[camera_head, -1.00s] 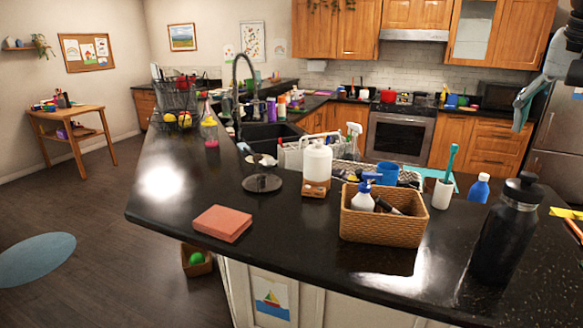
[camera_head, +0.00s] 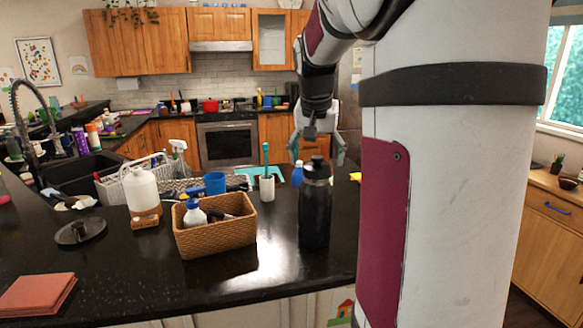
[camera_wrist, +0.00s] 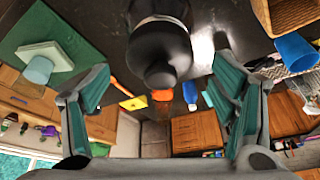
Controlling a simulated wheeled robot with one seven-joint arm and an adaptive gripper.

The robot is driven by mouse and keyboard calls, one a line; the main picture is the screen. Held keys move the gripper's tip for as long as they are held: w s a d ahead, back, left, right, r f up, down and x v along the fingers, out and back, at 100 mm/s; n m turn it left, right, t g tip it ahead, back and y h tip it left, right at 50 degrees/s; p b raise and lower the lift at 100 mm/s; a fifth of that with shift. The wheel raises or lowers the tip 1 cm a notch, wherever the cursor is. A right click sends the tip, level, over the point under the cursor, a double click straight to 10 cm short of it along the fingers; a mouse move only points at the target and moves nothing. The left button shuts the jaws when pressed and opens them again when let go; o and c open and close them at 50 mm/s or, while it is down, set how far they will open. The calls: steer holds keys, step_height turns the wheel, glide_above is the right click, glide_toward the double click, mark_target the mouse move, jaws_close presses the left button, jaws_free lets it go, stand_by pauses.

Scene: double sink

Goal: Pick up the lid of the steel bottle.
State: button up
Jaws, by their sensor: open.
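A tall black bottle (camera_head: 315,215) stands upright on the dark counter, with a black rounded lid (camera_head: 316,168) on top. In the wrist view the bottle's lid (camera_wrist: 160,58) shows near the top centre, pointing toward the camera. My gripper (camera_head: 318,150) is open and empty, behind and just above the lid in the head view. In the wrist view my gripper's two teal-padded fingers (camera_wrist: 160,95) are spread wide to the left and right of the lid, apparently not touching it.
A wicker basket (camera_head: 215,240) with a spray bottle stands left of the bottle. The counter in front of the bottle is clear.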

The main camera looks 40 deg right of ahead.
steer(key=shift+x, duration=1.25)
steer(key=c, duration=1.3)
